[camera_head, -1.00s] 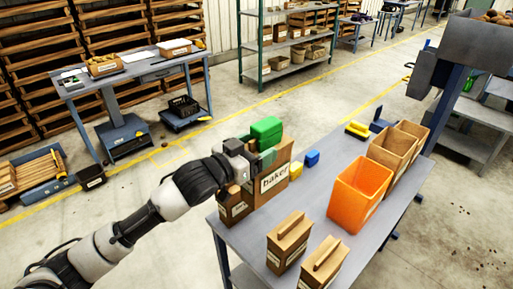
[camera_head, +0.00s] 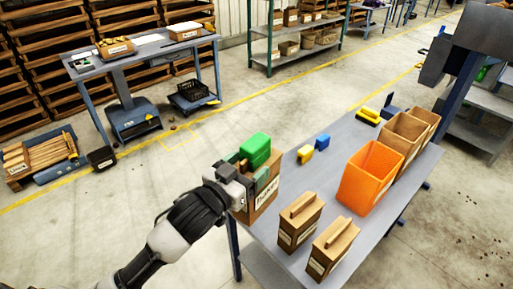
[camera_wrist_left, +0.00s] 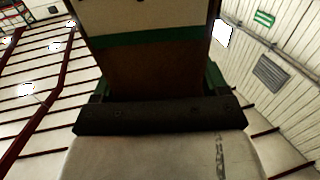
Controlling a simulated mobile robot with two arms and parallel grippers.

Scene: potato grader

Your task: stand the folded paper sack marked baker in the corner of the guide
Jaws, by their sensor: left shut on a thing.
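The brown paper sack marked baker (camera_head: 267,196) is in my left gripper (camera_head: 246,176), near the left end of the grey table. Its label faces the front right. A green block-like shape (camera_head: 257,148) shows at the sack's top. In the left wrist view a brown face with a green band (camera_wrist_left: 150,40), likely the sack, fills the space between the fingers. The sack's lower edge is partly hidden by my arm, and I cannot tell whether it touches the table. I cannot clearly make out the guide. My right gripper is not in view.
Bare tabletop lies between the small sacks and the blocks.

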